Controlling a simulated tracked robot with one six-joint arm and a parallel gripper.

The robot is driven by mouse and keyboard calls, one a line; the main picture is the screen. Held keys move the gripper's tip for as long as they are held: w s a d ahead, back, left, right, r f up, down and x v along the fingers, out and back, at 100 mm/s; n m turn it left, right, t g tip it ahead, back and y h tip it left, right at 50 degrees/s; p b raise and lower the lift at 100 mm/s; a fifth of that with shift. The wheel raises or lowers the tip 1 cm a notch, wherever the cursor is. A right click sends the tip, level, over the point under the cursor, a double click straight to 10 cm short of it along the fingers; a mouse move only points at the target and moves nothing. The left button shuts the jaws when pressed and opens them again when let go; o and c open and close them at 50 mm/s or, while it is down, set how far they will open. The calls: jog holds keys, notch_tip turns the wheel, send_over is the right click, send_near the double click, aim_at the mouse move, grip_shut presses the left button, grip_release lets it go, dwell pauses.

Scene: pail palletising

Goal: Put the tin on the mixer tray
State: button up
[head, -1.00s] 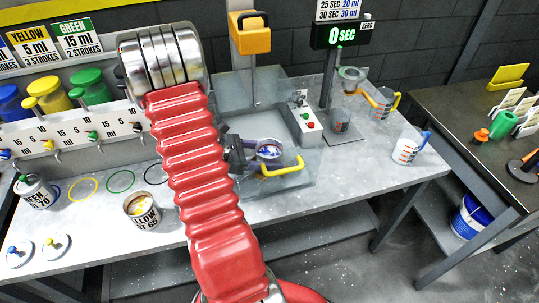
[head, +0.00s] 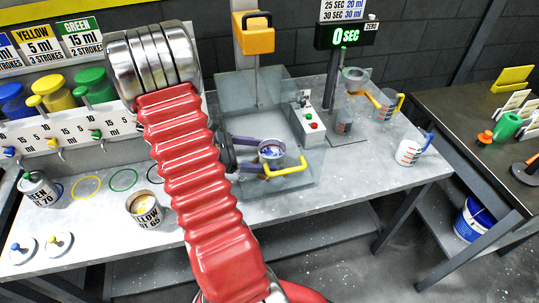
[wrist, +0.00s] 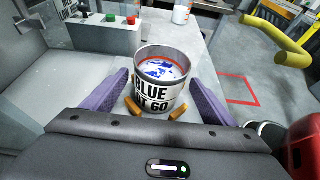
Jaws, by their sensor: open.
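The tin (head: 271,152), white with black "BLUE" lettering and blue-and-white contents, stands upright beside the yellow handle of the clear mixer guard (head: 293,178). In the wrist view the tin (wrist: 160,80) is between the purple fingers of my gripper (wrist: 160,92), which is open. Gaps show between the fingers and the tin's sides. Two small orange pieces are in front of the tin's base. The mixer (head: 252,35) has an orange head above the clear guard. The mixer tray cannot be made out clearly, and what is under the tin is hidden.
A yellow-labelled tin (head: 144,210) and a green-labelled tin (head: 38,188) stand on the bench's left. A control box (head: 308,122) stands right of the mixer, with a measuring jug (head: 410,150) farther right. The yellow handle (wrist: 278,40) is close to the tin's right.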

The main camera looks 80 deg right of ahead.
jog(key=v, duration=0.8)
jog(key=shift+r, duration=0.1)
dwell(0.8)
